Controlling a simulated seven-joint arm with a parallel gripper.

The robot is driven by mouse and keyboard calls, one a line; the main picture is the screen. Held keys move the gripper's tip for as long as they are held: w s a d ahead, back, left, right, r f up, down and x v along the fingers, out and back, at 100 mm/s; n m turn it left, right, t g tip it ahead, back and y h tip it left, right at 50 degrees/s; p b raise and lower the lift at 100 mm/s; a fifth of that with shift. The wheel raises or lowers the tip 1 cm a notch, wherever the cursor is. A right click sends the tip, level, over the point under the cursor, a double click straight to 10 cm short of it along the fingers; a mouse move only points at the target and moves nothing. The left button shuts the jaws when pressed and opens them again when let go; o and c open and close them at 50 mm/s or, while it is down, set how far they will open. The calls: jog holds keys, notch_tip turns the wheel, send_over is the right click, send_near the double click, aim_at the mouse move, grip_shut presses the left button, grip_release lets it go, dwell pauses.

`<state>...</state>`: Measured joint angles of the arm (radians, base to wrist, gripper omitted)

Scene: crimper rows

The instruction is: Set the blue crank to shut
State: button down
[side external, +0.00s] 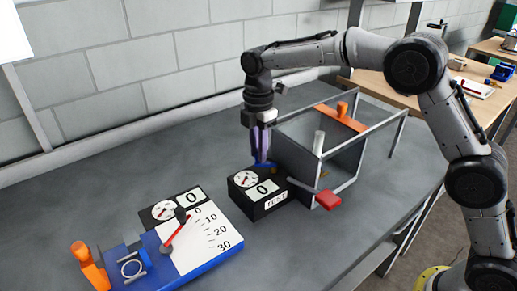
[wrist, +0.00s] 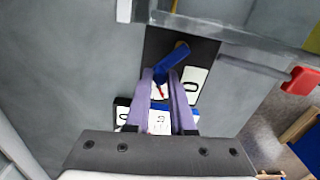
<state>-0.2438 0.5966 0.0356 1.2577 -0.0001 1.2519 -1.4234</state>
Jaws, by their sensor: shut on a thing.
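The blue crank (wrist: 174,56) sits on top of a black box (side external: 258,198) that has a round gauge and a "0" display. In the side external view only a small part of the crank (side external: 271,166) shows below the fingers. My gripper (side external: 262,160) points straight down over the back of the box, its purple fingers shut on the crank. In the wrist view the fingertips (wrist: 164,75) close around the near part of the crank, and its far end meets a brass-coloured pivot. The fingers hide part of the crank.
A grey metal frame (side external: 361,160) with an orange handle (side external: 342,108) and a red block (side external: 328,200) stands close right of the box. A blue device (side external: 187,262) with a white scale, red pointer and orange handle lies front left. The table at left is clear.

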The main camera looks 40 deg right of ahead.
jog(key=shift+w+m, duration=0.1)
jog(key=shift+m, duration=0.2)
jog(key=m, duration=0.2)
jog(key=w+d+m, duration=0.1)
jog(key=m, duration=0.1)
jog(key=shift+d, duration=0.2)
jog(key=m, duration=0.2)
jog(key=d+m, duration=0.1)
jog(key=m, duration=0.2)
jog(key=shift+w+d+r+m, duration=0.1)
jog(key=shift+w+d+m, duration=0.1)
jog(key=shift+d+m, duration=0.15)
jog(key=c, duration=0.8)
grip_release()
jog(key=shift+o, duration=0.2)
